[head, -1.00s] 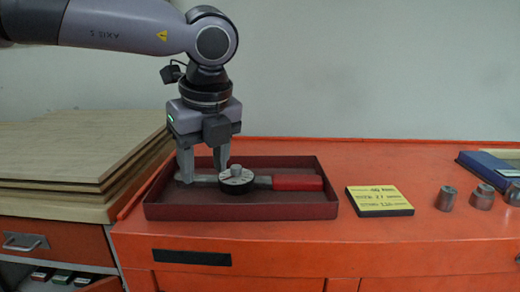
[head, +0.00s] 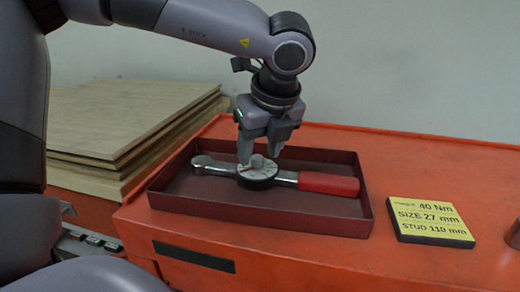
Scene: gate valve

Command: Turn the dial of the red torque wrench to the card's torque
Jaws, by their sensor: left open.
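The torque wrench (head: 328,184) lies in a dark red tray (head: 272,222), its red handle to the right and its steel head to the left. Its round white dial (head: 257,174) has a grey knob on top; the scale is too small to read. My left gripper (head: 260,160) points down, open, with its fingertips at the knob; I cannot tell whether they touch it. The yellow card (head: 430,220) lies right of the tray and reads 40 Nm, size 27 mm, stud 110 mm. My right gripper is not in view.
The tray's raised walls surround the wrench on the orange bench top (head: 430,165). Stacked wooden boards (head: 120,120) stand at the left. A dark object (head: 514,235) shows at the right edge. The bench behind the card is clear.

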